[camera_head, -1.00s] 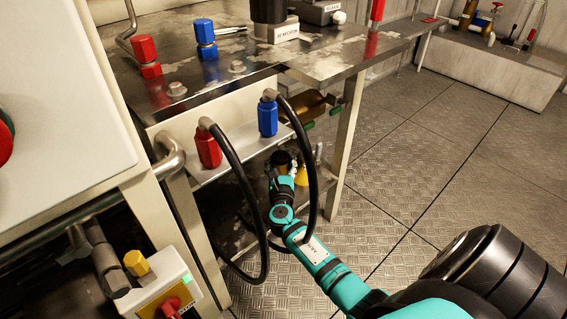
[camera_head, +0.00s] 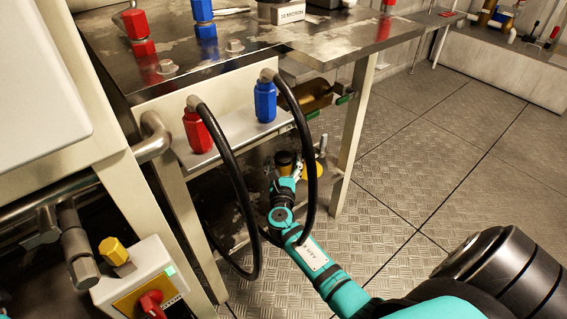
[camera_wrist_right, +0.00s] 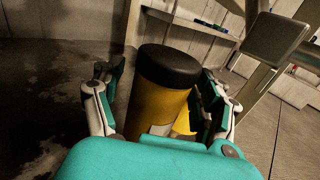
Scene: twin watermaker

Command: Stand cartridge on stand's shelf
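The cartridge is a yellow cylinder (camera_wrist_right: 160,106) with a black cap, upright or nearly so in the right wrist view. In the head view the cartridge (camera_head: 285,158) shows small past my right gripper (camera_head: 284,183), under the bench's right end and partly hidden. The stand's shelf (camera_head: 205,200) appears to be the dark lower surface under the bench, mostly in shadow. My left gripper is not in view.
Two black hoses hang in loops from the red fitting (camera_head: 197,130) and blue fitting (camera_head: 265,102), close around my right forearm. A bench leg (camera_head: 352,140) stands right of the gripper. Open floor (camera_head: 420,150) lies to the right.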

